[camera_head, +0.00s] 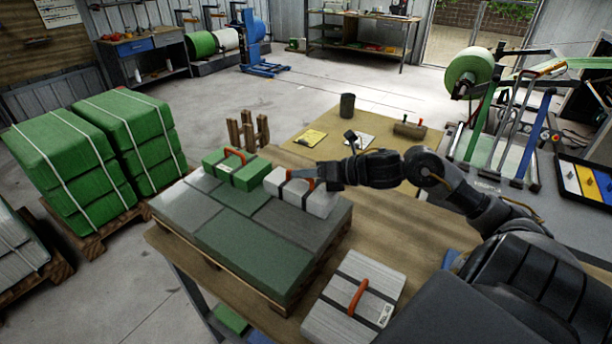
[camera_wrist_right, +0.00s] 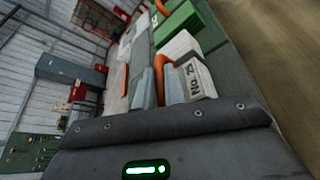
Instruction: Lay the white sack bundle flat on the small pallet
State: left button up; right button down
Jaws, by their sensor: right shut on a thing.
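The white sack bundle (camera_head: 318,200), with dark straps and an orange handle, is at the back right corner of the small pallet's load. It looks level; whether it touches the sacks below is hard to tell. My right gripper (camera_head: 310,176) reaches in from the right and is shut on its handle. In the wrist view, the white bundle (camera_wrist_right: 198,78) and orange handle (camera_wrist_right: 158,72) show at the fingers (camera_wrist_right: 172,88). The small wooden pallet (camera_head: 222,268) stands on the table under flat grey and green sacks. My left gripper is out of view.
A green bundle (camera_head: 236,170) with an orange handle lies left of the white one. Another pale bundle (camera_head: 335,318) lies on the table (camera_head: 410,240) in front. Green stacks (camera_head: 65,165) are at left.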

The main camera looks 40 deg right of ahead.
jog(key=shift+f, duration=0.7)
jog(key=shift+f, duration=0.2)
jog(key=c, duration=1.5)
grip_release()
jog(key=shift+r, duration=0.2)
